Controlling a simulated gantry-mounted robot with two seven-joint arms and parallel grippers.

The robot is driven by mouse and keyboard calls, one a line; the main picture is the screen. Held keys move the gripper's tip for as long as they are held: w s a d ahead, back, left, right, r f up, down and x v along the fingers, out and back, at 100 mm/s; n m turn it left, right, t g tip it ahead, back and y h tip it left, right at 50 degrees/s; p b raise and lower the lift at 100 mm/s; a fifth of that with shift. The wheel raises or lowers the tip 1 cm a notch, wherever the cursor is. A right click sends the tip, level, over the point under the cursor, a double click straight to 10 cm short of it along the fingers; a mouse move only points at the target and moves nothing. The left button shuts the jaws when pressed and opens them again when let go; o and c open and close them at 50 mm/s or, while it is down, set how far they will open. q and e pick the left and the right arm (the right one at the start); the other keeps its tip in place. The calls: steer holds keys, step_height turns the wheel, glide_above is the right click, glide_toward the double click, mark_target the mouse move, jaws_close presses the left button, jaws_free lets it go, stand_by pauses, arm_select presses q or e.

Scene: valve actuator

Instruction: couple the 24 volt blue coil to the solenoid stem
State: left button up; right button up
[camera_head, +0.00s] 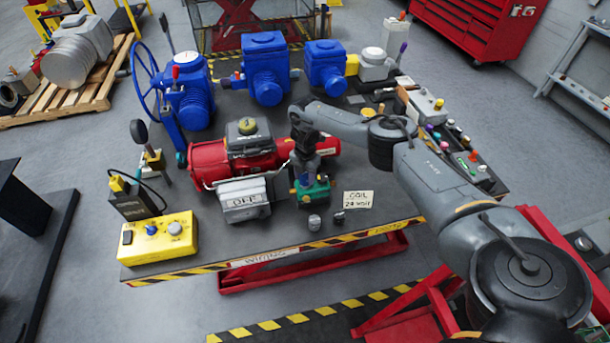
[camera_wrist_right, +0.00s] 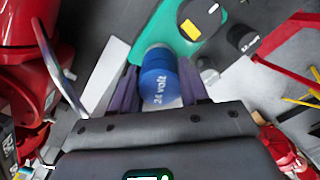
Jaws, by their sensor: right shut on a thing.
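The blue coil (camera_wrist_right: 158,82), marked "24 volt", sits between the fingers of my right gripper (camera_wrist_right: 158,92) in the wrist view. The same gripper (camera_head: 304,174) points down at the green valve body (camera_head: 316,191) in the head view. The green body (camera_wrist_right: 190,22) lies just beyond the coil in the wrist view. A pale round end shows between coil and green body; I cannot tell whether it is the stem or how far the coil sits over it. My left gripper is not in view.
A red actuator (camera_head: 216,160) and grey "OFF" box (camera_head: 243,198) are close on the left. A yellow control box (camera_head: 158,238) stands at the front left.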

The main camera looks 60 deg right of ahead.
mark_target(305, 173)
steer(key=shift+f+b, duration=0.45)
steer(key=shift+f, duration=0.25)
steer(key=o, duration=1.2)
steer(key=shift+r, duration=0.1)
step_height(305, 173, up, 9)
steer(key=shift+r+p, duration=0.2)
steer(key=shift+p, duration=0.35)
steer(key=shift+r+p, duration=0.4)
steer(key=shift+r, duration=0.3)
